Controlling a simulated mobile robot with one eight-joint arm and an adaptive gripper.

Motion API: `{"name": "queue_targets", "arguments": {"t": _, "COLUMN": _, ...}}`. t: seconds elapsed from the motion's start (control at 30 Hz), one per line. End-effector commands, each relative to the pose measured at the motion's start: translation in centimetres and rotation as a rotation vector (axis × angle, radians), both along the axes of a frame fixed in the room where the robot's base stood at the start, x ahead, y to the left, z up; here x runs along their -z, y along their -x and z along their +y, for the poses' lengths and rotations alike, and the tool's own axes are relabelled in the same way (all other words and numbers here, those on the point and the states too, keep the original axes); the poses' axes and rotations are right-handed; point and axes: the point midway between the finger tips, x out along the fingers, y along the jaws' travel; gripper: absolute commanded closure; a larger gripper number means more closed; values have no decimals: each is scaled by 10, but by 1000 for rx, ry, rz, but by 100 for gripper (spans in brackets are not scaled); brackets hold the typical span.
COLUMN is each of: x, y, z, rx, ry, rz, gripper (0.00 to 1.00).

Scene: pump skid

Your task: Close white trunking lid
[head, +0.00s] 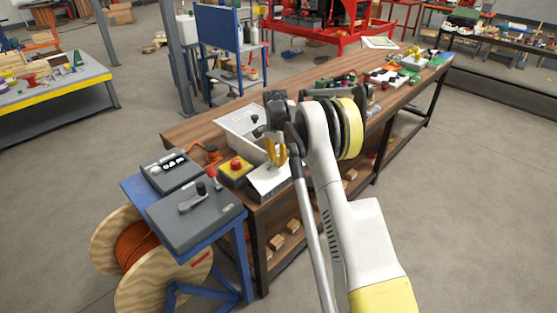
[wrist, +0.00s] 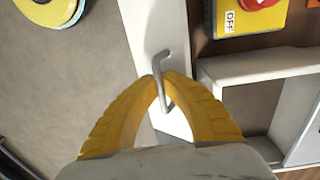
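The white trunking (head: 270,183) sits at the near edge of the wooden bench, right of a yellow box with a red button. In the wrist view, its white frame (wrist: 255,68) stands at the right with an open inside. The lid is a white strip (wrist: 148,25) left of the frame, with a bent metal handle (wrist: 164,60). It looks swung out from the frame; its angle is hard to tell. My gripper (wrist: 162,78) has its yellow fingertips closed around the handle. In the head view my gripper (head: 277,160) is over the trunking and hides part of it.
The yellow button box (head: 236,171) stands close to the trunking; its OFF label shows in the wrist view (wrist: 230,18). A grey tray (head: 241,127) lies behind. A blue stand with grey boxes (head: 196,213) and a cable reel (head: 130,245) are at the left.

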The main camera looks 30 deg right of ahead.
Motion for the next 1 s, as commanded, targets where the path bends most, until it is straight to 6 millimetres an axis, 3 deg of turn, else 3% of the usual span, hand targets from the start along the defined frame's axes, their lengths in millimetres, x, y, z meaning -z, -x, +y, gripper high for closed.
{"name": "queue_targets", "arguments": {"t": 0.33, "x": 6, "y": -3, "z": 1, "rx": -2, "ry": 49, "rz": 131, "gripper": 100}}
{"name": "queue_targets", "arguments": {"t": 0.87, "x": 8, "y": -3, "z": 1, "rx": -2, "ry": 56, "rz": 155, "gripper": 100}}
{"name": "queue_targets", "arguments": {"t": 0.93, "x": 8, "y": -3, "z": 1, "rx": -2, "ry": 55, "rz": 154, "gripper": 83}}
{"name": "queue_targets", "arguments": {"t": 1.0, "x": 8, "y": -2, "z": 1, "rx": -2, "ry": 56, "rz": 155, "gripper": 82}}
